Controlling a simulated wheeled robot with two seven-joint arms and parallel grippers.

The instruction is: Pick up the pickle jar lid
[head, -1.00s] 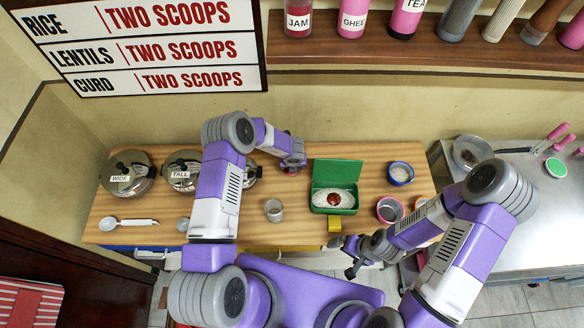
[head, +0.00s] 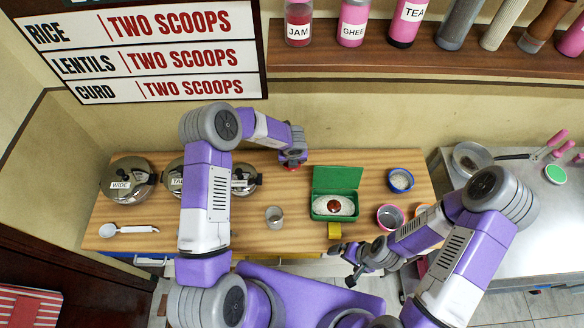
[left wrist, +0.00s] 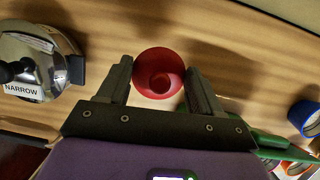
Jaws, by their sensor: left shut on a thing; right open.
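A round red lid (left wrist: 160,60) sits between the two fingers of my left gripper (left wrist: 160,73) in the left wrist view. A smaller round shape shows in its middle. In the head view the left gripper (head: 292,160) points down at the back of the wooden counter, with a bit of the red lid (head: 291,168) showing under it. It is shut on the lid, which appears to be above the counter. I cannot make out the pickle jar itself. My right gripper (head: 350,268) is open and empty in front of the counter's front edge.
Steel pots, one labelled WIDE (head: 128,180), stand at left. A spoon (head: 128,229), a grey cup (head: 274,217), an open green box (head: 336,194), a blue bowl (head: 400,180) and a pink-rimmed bowl (head: 390,217) are on the counter (head: 240,235). A shelf (head: 360,57) with jars runs above.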

